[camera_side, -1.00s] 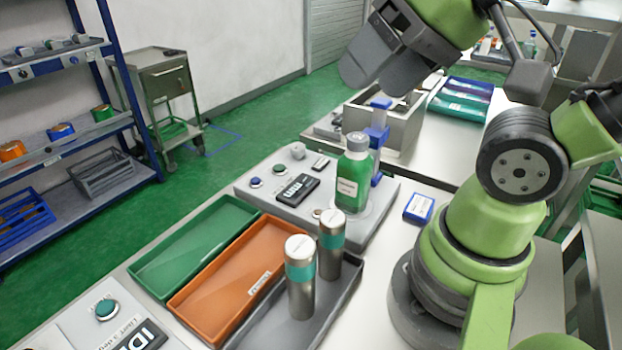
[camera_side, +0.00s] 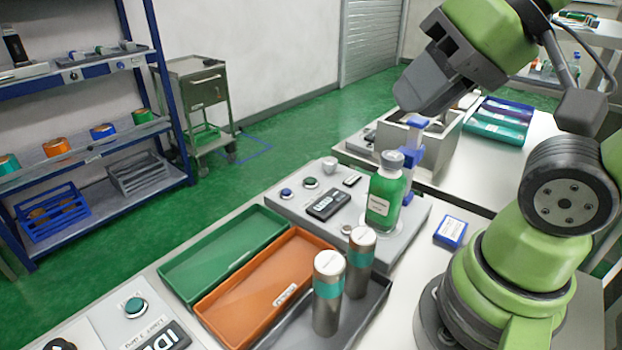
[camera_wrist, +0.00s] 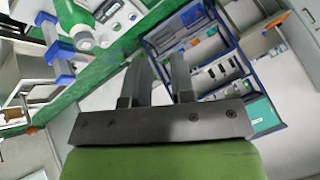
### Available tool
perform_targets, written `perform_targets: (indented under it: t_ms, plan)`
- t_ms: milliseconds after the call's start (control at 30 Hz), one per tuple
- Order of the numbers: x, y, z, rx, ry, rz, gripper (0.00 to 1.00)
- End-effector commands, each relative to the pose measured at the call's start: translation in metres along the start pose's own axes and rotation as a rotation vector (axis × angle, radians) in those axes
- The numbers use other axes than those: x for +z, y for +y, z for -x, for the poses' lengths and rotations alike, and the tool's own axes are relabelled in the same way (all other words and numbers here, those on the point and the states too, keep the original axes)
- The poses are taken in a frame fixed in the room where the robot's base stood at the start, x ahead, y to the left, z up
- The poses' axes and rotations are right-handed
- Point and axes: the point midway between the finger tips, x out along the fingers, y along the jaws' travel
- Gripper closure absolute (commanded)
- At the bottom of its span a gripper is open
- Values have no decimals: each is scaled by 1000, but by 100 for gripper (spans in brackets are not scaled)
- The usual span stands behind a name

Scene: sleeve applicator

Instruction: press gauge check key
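A grey panel (camera_side: 290,208) stands on the bench and carries a blue button (camera_side: 286,193), a dark green button (camera_side: 310,182) and a black display (camera_side: 327,204). A second panel at the lower left has a green button (camera_side: 135,307) beside a display reading "IDLE" (camera_side: 160,338). I cannot read which button is the gauge check key. My gripper (camera_side: 410,100) hangs well above and behind the grey panel, touching nothing. In the wrist view my gripper (camera_wrist: 158,75) has its two fingers apart with nothing between them.
A green bottle (camera_side: 384,193) stands at the right of the grey panel. Green (camera_side: 222,246) and orange (camera_side: 262,283) trays lie in front, with two steel cylinders (camera_side: 328,290) in a grey tray. A blue box (camera_side: 450,231) lies near my base. Shelving stands left.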

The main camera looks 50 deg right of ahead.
Motion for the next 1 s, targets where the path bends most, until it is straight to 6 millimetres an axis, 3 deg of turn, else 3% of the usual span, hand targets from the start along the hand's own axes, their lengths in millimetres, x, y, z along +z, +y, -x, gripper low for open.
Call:
perform_targets:
  t_ms: [33, 100, 1000]
  plan:
    - [0, 0, 0, 0, 0, 0, 88]
    - [0, 0, 0, 0, 0, 0, 100]
    - [0, 0, 0, 0, 0, 0, 100]
